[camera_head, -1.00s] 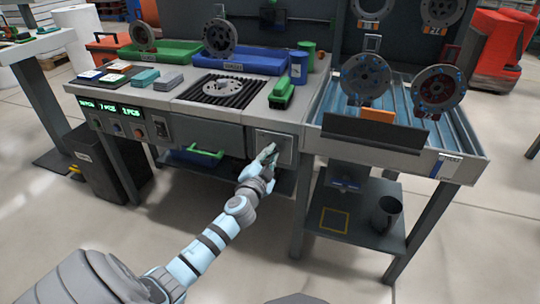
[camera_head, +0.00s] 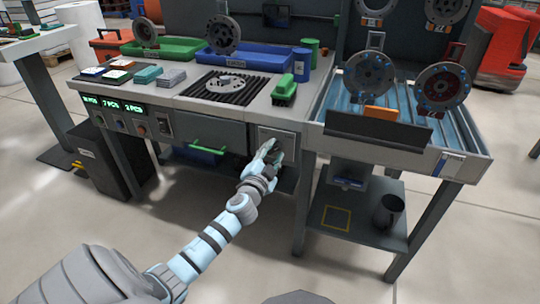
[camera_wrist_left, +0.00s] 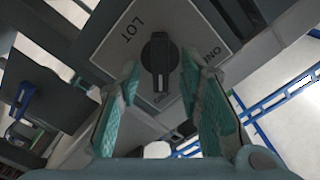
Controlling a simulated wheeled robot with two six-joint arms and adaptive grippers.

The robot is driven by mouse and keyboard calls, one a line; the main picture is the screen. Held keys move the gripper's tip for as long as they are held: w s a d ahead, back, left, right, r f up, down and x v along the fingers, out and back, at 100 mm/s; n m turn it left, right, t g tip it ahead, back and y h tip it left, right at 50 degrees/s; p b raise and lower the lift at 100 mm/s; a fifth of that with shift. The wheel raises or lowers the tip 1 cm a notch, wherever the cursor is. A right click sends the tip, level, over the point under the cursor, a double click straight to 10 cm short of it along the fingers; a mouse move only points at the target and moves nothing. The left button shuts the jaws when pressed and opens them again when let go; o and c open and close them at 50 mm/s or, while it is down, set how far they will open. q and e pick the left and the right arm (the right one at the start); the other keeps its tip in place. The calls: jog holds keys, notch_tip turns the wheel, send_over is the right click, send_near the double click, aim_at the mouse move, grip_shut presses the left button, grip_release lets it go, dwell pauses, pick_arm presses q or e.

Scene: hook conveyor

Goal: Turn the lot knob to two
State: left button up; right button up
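The lot knob (camera_wrist_left: 160,62) is a black knob with a raised grip bar, on a grey plate (camera_wrist_left: 118,45) marked LOT. In the left wrist view its bar runs down toward the camera, near a partly hidden label. In the head view the plate (camera_head: 287,139) is on the bench front, with the knob hidden by my gripper. My left gripper (camera_head: 272,149) is at the plate. Its teal fingers (camera_wrist_left: 160,75) stand apart on either side of the knob, with visible gaps; contact cannot be told. My right gripper is not in view.
A rack with blue rollers (camera_head: 410,112) and hanging discs (camera_head: 368,72) stands to the right. Below it, a shelf holds a dark cup (camera_head: 388,212). The floor in front is clear.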

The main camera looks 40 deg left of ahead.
pick_arm(q)
jog(key=v, duration=1.1)
jog(key=shift+s, duration=0.4)
jog(key=shift+d, duration=0.1)
